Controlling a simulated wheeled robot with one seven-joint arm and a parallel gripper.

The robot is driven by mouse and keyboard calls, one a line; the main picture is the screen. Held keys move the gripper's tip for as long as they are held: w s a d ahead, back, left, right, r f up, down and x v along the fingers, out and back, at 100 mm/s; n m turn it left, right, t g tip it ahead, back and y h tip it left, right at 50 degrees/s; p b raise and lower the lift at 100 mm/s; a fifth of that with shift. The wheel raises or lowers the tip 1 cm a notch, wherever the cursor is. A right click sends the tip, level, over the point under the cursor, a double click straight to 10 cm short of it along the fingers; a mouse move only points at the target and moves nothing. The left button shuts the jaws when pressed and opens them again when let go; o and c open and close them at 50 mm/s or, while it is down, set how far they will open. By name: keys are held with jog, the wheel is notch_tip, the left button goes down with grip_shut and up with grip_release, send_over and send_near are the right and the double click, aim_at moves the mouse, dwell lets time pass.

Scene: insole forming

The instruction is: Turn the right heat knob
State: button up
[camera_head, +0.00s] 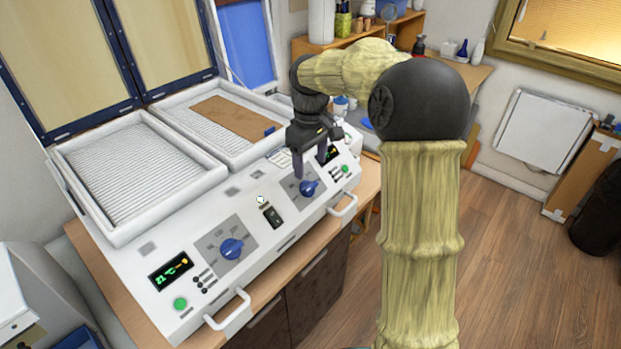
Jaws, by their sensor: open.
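The right heat knob (308,188) is a blue dial on a grey square at the right end of the white machine's front panel. My gripper (308,174) is open, pointing down just above and at this knob, with its two dark fingers spread. Whether the fingers touch the knob I cannot tell. The left heat knob (232,249) is a similar blue dial on the left of the panel. The white forming machine (150,295) stands on a wooden bench.
The left tray (135,172) is empty, and a brown sheet (238,119) lies on the right tray. Handles (229,309) stick out in front. A black switch (272,216) sits mid-panel. Shelves with bottles stand behind.

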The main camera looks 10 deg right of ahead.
aim_at(310, 184)
notch_tip(310, 184, down, 6)
jog(key=shift+f+p, duration=0.15)
jog(key=shift+p, duration=0.2)
jog(key=c, duration=1)
